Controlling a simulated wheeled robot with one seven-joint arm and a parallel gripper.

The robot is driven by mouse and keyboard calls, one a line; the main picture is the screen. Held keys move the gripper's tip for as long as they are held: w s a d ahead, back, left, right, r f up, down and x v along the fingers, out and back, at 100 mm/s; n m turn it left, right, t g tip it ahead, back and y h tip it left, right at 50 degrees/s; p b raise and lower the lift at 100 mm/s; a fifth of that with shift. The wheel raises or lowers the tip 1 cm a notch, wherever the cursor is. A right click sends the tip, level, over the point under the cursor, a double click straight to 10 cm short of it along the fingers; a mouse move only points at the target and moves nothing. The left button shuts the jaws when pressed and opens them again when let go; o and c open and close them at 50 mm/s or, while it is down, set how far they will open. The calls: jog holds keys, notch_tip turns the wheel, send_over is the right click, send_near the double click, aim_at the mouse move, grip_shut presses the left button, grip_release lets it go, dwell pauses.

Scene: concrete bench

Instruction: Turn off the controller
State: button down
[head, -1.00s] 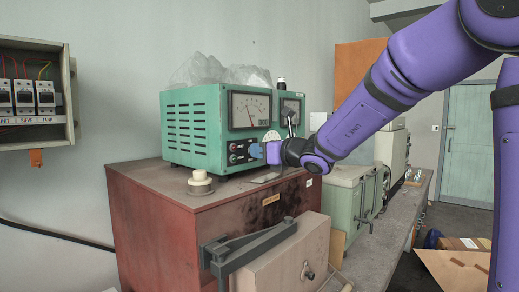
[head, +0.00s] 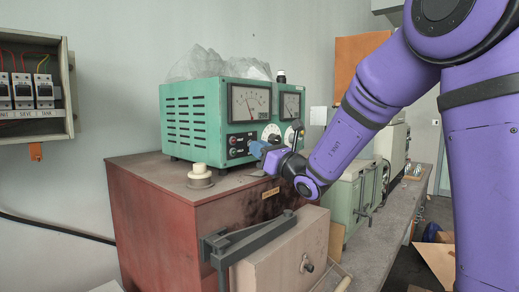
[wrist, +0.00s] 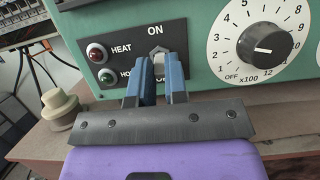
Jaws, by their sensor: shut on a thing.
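The controller (head: 194,120) is a green box with a vented side and two meters, standing on a rusty red cabinet. In the wrist view its black panel (wrist: 118,50) carries a red HEAT lamp (wrist: 97,53), a green lamp (wrist: 106,76) with a partly hidden label, and a pale switch lever (wrist: 159,64) below the word ON. A white dial (wrist: 262,47) marked OFF is to the right. My gripper (head: 259,150) is at the panel. In the wrist view its blue fingers (wrist: 156,80) are shut on the switch lever from both sides. The area below the switch is hidden.
A cream knob-like fitting (head: 199,175) stands on the red cabinet (head: 160,215), left of my gripper. A grey bracket (head: 245,240) juts out in front below. A breaker box (head: 67,90) hangs on the left wall. A pale green unit (head: 345,195) stands to the right.

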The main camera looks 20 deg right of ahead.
jog(key=c, duration=1.1)
grip_release()
jog(key=shift+c, duration=0.2)
jog(key=v, duration=1.1)
jog(key=shift+w, duration=0.1)
